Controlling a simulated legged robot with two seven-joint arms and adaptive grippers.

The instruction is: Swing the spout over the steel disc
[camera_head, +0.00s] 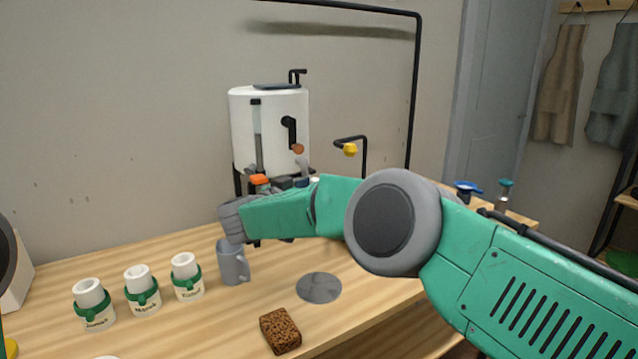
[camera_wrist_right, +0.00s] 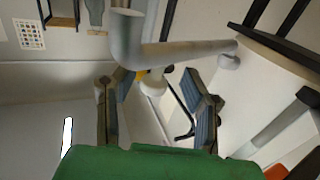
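The steel disc (camera_head: 319,288) lies flat on the wooden table in the head view, in front of the white tank (camera_head: 270,120). The spout (camera_wrist_right: 185,52) shows in the right wrist view as a pale grey pipe with an elbow, running across from the tank side. In the head view my right arm hides most of it. My right gripper (camera_wrist_right: 158,105) is open, its two fingers apart and pointing toward the spout. Contact between fingers and pipe cannot be told. In the head view that gripper is at the tank's base, partly hidden. My left gripper is not in view.
A grey mug (camera_head: 233,264) stands left of the disc, and a brown sponge-like block (camera_head: 280,331) lies in front. White jars with green bands (camera_head: 142,289) stand at left. A black pipe with a yellow end (camera_head: 350,149) stands right of the tank.

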